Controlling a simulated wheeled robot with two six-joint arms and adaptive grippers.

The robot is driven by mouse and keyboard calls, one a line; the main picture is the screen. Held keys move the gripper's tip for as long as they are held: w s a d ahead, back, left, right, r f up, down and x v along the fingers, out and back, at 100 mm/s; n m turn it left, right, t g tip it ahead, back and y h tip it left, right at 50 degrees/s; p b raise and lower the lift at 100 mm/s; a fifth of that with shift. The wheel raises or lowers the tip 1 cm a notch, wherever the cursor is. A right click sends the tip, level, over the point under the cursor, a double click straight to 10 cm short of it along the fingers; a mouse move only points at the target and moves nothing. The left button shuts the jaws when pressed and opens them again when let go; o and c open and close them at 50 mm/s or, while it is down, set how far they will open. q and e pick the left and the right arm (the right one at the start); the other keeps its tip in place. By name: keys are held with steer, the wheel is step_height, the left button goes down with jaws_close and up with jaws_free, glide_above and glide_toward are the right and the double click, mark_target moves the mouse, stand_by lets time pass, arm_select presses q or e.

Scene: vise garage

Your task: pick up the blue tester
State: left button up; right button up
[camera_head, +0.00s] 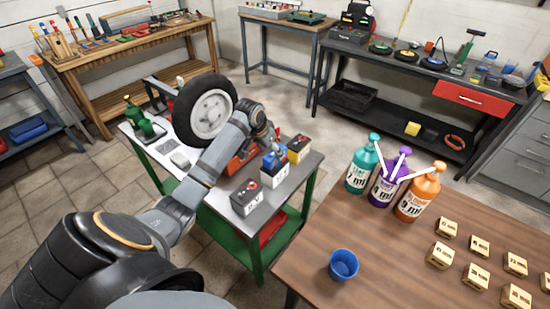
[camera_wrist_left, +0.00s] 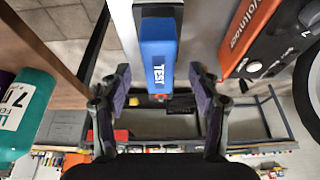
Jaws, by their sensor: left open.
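The blue tester (camera_wrist_left: 158,50), marked TEST, lies between and beyond the spread fingers of my left gripper (camera_wrist_left: 160,76) in the left wrist view. In the head view a small blue part of the tester (camera_head: 269,161) shows on the metal-topped cart, just below my left gripper (camera_head: 275,143). My right gripper is not in view.
An orange voltmeter (camera_wrist_left: 262,32) stands close beside the tester. A wheel (camera_head: 207,113) stands behind my arm. Pump bottles (camera_head: 361,168) stand on the wooden table.

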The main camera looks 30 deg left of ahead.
mark_target(273, 154)
arm_select(q)
steer(key=x, duration=0.4)
steer(key=shift+w+d, duration=0.1)
steer(key=shift+d, duration=0.05)
steer(key=shift+w+f, duration=0.15)
steer(key=shift+f, duration=0.05)
steer(key=shift+r, duration=0.1)
steer(key=shift+c, duration=1.3)
jaws_close()
steer(key=shift+r, duration=0.1)
